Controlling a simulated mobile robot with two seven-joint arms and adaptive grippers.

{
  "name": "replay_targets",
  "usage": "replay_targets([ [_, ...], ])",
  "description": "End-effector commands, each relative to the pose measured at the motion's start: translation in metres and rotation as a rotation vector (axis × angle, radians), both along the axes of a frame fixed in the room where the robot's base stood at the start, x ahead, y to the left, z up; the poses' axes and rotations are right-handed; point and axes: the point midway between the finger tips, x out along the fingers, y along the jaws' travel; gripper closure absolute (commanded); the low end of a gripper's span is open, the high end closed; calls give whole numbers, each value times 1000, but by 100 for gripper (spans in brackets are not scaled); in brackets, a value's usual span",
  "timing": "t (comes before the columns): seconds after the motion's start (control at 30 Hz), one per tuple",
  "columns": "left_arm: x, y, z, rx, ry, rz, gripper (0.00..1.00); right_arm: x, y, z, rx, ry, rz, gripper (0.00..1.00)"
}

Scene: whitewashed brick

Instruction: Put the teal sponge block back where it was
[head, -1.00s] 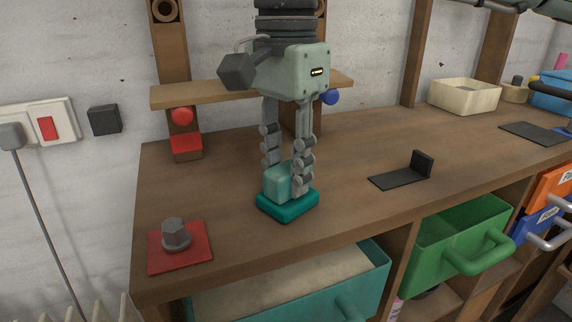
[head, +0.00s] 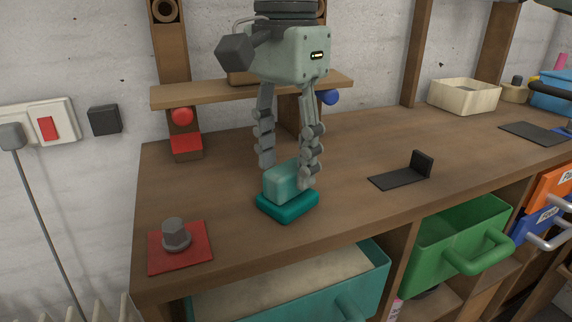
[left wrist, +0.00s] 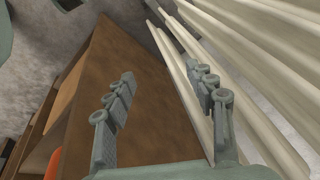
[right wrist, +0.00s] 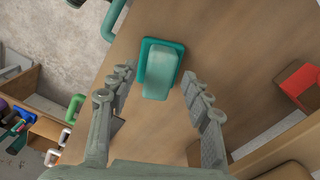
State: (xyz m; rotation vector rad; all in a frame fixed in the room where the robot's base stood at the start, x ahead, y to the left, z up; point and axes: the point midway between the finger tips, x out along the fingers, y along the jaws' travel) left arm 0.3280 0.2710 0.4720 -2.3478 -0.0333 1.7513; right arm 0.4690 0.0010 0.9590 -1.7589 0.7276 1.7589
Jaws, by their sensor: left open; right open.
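The teal sponge block (head: 281,183) rests on a darker teal pad (head: 288,208) near the front edge of the wooden bench. In the right wrist view the block (right wrist: 159,78) lies on the pad (right wrist: 164,45), ahead of the fingertips. My right gripper (head: 288,174) points down over the block, its fingers open and apart on either side; the near finger hides a little of the block's right side. My left gripper (left wrist: 161,76) is open and empty in the left wrist view, away from the block.
A red mat (head: 199,257) with a grey hex-headed piece (head: 175,234) is front left. A black plate with an upright end (head: 400,179) is to the right. A shelf (head: 205,92) stands behind. A teal drawer (head: 372,281) and green drawer (head: 462,240) stick out below.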

Motion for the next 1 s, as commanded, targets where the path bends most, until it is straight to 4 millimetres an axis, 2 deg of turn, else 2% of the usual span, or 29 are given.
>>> replay_targets([
  [0.3, -1, 0, -8, -5, 11, 1, 45, 0, 1, 70, 1, -1, 0, 51],
  [0.5, 1, -3, -15, -12, 12, 2, 45, 0, 0, 97, -1, 1, 0, 51],
  [0.67, 1, -3, -19, -15, 15, 2, 45, -1, 0, 105, -1, 1, 1, 51],
  [1.0, 1, -3, -19, -15, 13, 1, 45, 0, 0, 105, -1, 1, 1, 51],
])
